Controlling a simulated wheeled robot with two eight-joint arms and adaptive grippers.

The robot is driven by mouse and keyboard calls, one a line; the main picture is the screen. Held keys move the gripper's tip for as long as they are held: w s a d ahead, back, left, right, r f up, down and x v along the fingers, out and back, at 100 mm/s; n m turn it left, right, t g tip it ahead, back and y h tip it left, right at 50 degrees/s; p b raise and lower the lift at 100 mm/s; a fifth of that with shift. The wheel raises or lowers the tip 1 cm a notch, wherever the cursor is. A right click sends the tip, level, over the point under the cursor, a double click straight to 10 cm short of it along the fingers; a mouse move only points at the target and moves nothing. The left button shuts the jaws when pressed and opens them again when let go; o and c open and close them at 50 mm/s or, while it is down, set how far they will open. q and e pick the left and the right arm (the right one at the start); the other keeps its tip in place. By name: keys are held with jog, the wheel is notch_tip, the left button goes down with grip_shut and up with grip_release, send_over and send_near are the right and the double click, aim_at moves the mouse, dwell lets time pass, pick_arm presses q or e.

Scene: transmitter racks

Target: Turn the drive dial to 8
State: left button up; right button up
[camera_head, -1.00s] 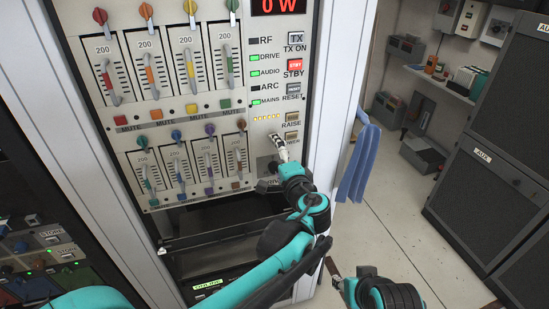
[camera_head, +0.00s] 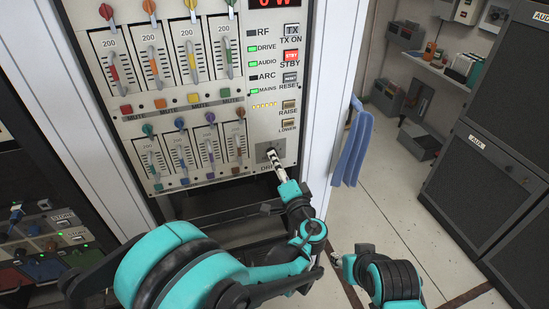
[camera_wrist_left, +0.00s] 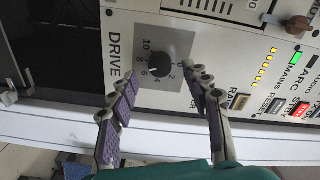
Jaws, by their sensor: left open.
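The drive dial (camera_wrist_left: 157,70) is a small black knob on a grey square plate with numbers from 0 to 10, beside the label DRIVE. Its pointer is too small to read surely. My left gripper (camera_wrist_left: 160,80) is open, with one fingertip on each side of the dial, and I see no clear contact. In the head view my left gripper (camera_head: 273,158) is in front of the dial plate (camera_head: 262,147) and hides most of the knob. My right gripper (camera_head: 340,262) is low at the right, partly seen and away from the rack.
Sliders (camera_head: 183,155) and coloured knobs fill the panel left of the dial. RAISE and LOWER buttons (camera_head: 288,124) sit just above it. A blue cloth (camera_head: 352,148) hangs on the rack's right side. Dark AUX cabinets (camera_head: 480,160) stand at the right, with open floor between.

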pick_arm(q)
jog(key=shift+x, duration=1.5)
grip_shut()
jog(key=shift+m, duration=2.1)
grip_release()
jog(key=shift+s, duration=0.1)
